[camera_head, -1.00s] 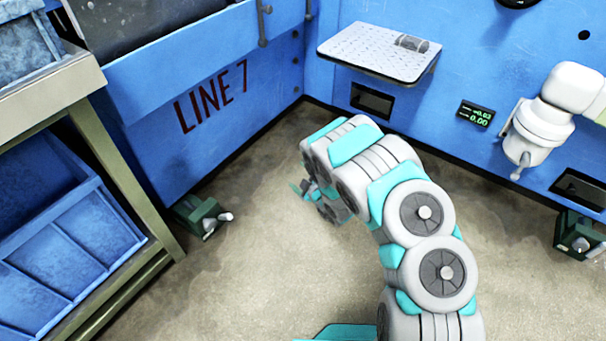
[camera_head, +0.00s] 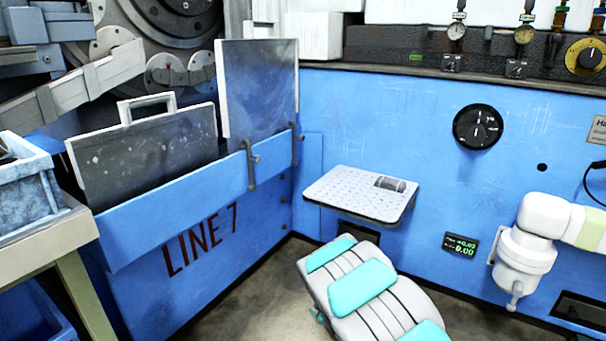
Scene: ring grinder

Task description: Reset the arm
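My arm (camera_head: 372,296), light grey with teal bands, rises from the bottom edge, right of centre, and bends away from the camera. Only a small teal bit of my gripper (camera_head: 317,315) shows at the left side of the arm. The rest of it is hidden behind the arm or below the picture, so its fingers and anything in them cannot be seen.
A white perforated shelf (camera_head: 345,196) with a small clear cylinder (camera_head: 391,184) juts from the blue wall ahead. A white and grey jointed device (camera_head: 527,246) sticks out at the right. The blue "LINE 7" panel (camera_head: 190,250) and a bench (camera_head: 62,245) stand left. Some floor shows between.

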